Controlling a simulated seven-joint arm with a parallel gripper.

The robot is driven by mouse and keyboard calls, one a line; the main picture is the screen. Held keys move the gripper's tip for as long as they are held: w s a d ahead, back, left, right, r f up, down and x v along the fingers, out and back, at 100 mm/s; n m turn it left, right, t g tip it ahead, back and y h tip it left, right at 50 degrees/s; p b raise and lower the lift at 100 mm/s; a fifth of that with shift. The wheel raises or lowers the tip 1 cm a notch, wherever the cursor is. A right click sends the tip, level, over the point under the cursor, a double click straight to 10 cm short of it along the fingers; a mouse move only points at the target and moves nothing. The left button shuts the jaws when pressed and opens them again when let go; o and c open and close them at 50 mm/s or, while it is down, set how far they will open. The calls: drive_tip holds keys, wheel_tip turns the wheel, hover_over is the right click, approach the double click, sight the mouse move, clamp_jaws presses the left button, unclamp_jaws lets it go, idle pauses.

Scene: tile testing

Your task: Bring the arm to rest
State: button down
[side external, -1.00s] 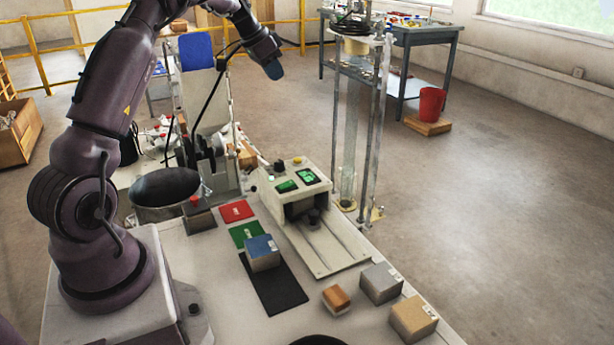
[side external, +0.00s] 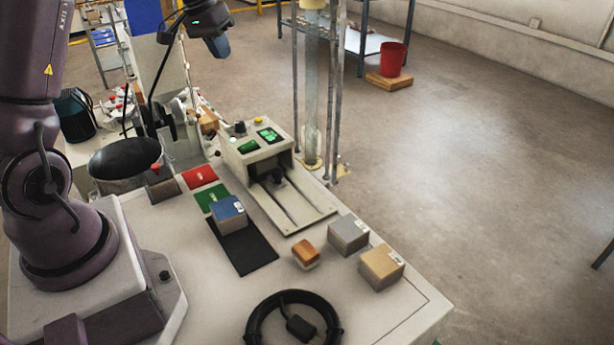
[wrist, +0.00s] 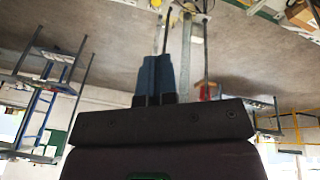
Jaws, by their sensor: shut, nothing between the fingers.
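My gripper (side external: 218,46) is at the top of the side external view, held high above the work table (side external: 335,292). Its blue fingers are shut together and hold nothing. In the wrist view, my gripper (wrist: 157,62) shows its two blue fingers side by side and touching, with the floor and racks behind them. No object is close to the fingertips. The upper part of my arm is cut off by the top of the side external view.
A blue-topped block (side external: 229,215) sits on a black mat (side external: 250,255). Red (side external: 199,176) and green (side external: 212,198) cards lie behind it. Orange (side external: 306,254), grey (side external: 348,235) and tan (side external: 382,267) blocks stand to the right. A testing machine (side external: 262,150) stands behind. A coiled cable (side external: 252,322) lies in front.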

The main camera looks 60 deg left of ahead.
drive_tip(key=s+d+r+m, duration=0.1)
drive_tip(key=s+d, duration=0.4)
drive_tip(key=d, duration=0.5)
drive_tip(key=s+d+r+m+t, duration=0.1)
drive_tip(key=s+d+r, duration=0.3)
drive_tip(key=d, duration=0.5)
drive_tip(key=s+d+r+m+t, duration=0.1)
drive_tip(key=s+d+r+m, duration=0.1)
drive_tip(key=s+d, duration=0.6)
drive_tip(key=shift+d+r+m+y, duration=0.15)
drive_tip(key=shift+d+m+y, duration=0.25)
drive_tip(key=shift+d, duration=0.95)
